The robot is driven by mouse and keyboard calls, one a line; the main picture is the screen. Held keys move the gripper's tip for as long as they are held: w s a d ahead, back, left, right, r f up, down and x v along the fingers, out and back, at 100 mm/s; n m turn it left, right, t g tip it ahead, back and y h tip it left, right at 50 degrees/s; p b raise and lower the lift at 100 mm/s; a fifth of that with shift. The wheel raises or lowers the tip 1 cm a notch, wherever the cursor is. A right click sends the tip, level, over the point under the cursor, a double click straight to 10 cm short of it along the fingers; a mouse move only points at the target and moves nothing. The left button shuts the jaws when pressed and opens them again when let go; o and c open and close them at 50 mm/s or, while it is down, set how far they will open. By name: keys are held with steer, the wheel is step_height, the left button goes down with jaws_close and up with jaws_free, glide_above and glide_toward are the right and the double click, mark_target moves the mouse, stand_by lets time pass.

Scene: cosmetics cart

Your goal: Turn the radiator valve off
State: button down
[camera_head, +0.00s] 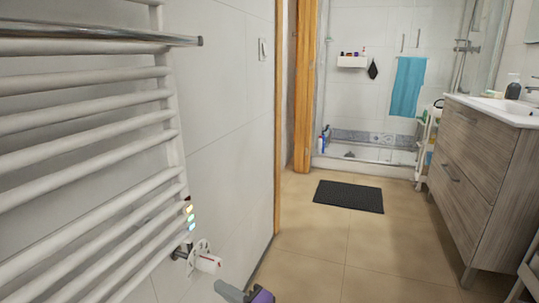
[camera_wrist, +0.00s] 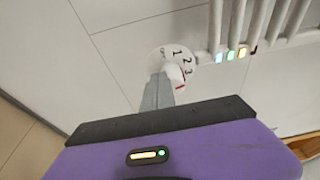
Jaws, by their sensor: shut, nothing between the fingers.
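The radiator valve (camera_head: 207,263) is a white knob with a round numbered dial at the lower right end of the white towel radiator (camera_head: 95,161). My gripper (camera_head: 221,287) is just below and right of the valve in the head view. In the wrist view the grey fingers of my gripper (camera_wrist: 160,80) are together and empty, with their tips right beside the knob. I cannot tell whether they touch it.
Small coloured lights (camera_head: 189,217) sit on the radiator post above the valve. A metal rail (camera_head: 100,37) juts from the radiator's top. The tiled wall (camera_head: 230,130) is close behind. The floor (camera_head: 310,255) to the right is clear up to a dark mat (camera_head: 348,196) and a wooden vanity (camera_head: 478,170).

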steer(key=v, duration=0.4)
steer(key=shift+w+d+p, duration=0.3)
steer(key=shift+w+d, duration=0.05)
